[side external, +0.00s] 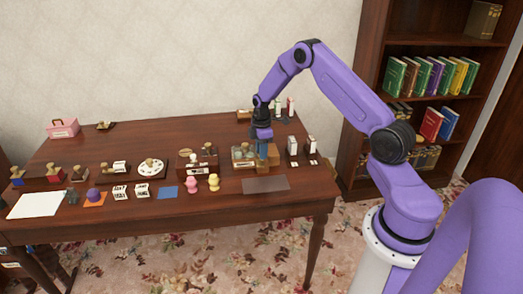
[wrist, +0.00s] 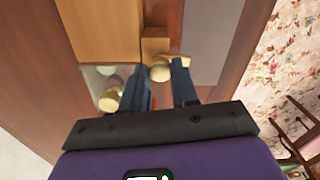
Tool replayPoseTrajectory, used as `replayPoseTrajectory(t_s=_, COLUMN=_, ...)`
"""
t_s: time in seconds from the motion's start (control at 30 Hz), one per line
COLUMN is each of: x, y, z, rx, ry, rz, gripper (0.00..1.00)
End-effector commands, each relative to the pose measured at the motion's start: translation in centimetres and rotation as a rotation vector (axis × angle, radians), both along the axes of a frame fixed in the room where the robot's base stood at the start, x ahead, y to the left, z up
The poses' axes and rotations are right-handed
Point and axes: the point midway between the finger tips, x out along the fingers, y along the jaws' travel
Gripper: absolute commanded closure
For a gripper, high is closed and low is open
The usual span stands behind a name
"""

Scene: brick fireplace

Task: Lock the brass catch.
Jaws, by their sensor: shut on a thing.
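The brass catch (wrist: 160,73) shows in the wrist view as a small rounded brass piece with an arm reaching right, beside a light wooden block (wrist: 155,48). My gripper (wrist: 161,80) has its two blue fingers on either side of the catch and is shut on it. In the side view my gripper (side external: 262,158) points down at the wooden case (side external: 243,163) near the right end of the table. It hides the catch there. Another brass knob (wrist: 110,99) lies left of the fingers in the wrist view.
The table (side external: 120,215) holds several stamps and small items to the left. A dark grey mat (side external: 265,184) lies in front of the case. Two upright stamp-like items (side external: 293,146) stand close on the right. A bookcase (side external: 400,60) stands behind, to the right.

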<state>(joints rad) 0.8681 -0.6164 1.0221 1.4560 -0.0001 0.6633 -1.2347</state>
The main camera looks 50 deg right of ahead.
Motion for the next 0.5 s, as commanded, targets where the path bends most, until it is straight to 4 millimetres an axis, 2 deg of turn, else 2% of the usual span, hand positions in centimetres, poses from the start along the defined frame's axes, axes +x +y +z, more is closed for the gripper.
replayPoseTrajectory(t_s=0.5, x=0.02, y=0.01, z=0.07, rx=0.000, ry=0.000, rz=-0.426, gripper=1.00)
